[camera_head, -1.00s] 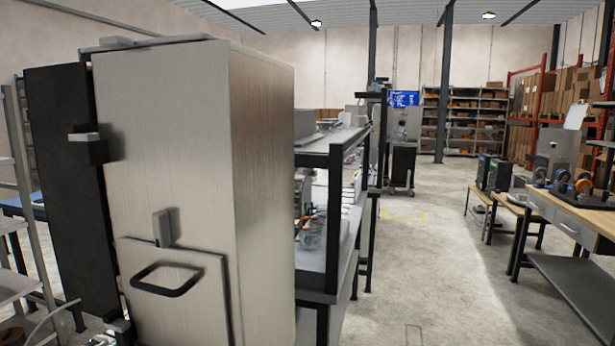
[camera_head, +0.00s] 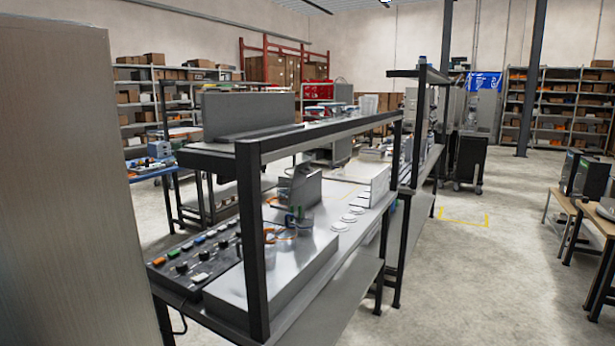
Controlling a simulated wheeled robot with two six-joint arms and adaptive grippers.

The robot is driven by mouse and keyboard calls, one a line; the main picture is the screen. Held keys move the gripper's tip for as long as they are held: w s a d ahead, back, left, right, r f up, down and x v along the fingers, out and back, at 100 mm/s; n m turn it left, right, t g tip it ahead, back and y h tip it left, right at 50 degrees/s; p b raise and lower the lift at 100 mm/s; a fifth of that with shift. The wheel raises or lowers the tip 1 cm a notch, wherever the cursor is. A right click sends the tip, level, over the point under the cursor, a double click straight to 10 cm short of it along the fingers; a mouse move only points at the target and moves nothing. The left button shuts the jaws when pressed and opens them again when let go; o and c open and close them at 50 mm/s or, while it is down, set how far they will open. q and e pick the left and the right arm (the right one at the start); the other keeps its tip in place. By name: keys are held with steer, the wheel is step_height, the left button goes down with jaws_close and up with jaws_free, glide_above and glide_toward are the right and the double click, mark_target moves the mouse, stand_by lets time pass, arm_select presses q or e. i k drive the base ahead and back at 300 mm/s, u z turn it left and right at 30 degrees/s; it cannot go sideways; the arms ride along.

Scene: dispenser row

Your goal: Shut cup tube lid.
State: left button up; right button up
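I cannot make out a cup tube or its lid in the head view. Several flat white discs (camera_head: 348,218) lie in a row on the workbench (camera_head: 372,214) near the middle; I cannot tell whether they belong to the dispensers. Neither of my grippers is in view.
A tall metal cabinet (camera_head: 75,190) fills the left edge, close to me. The bench carries a black panel with coloured knobs (camera_head: 195,262), a grey box (camera_head: 280,275) and an upper shelf on dark posts (camera_head: 252,240). Open concrete floor (camera_head: 445,280) lies to the right.

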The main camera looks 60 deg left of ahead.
mark_target(302, 170)
steer(key=u, duration=0.85)
steer(key=i, duration=2.4)
steer(key=u, duration=2.45)
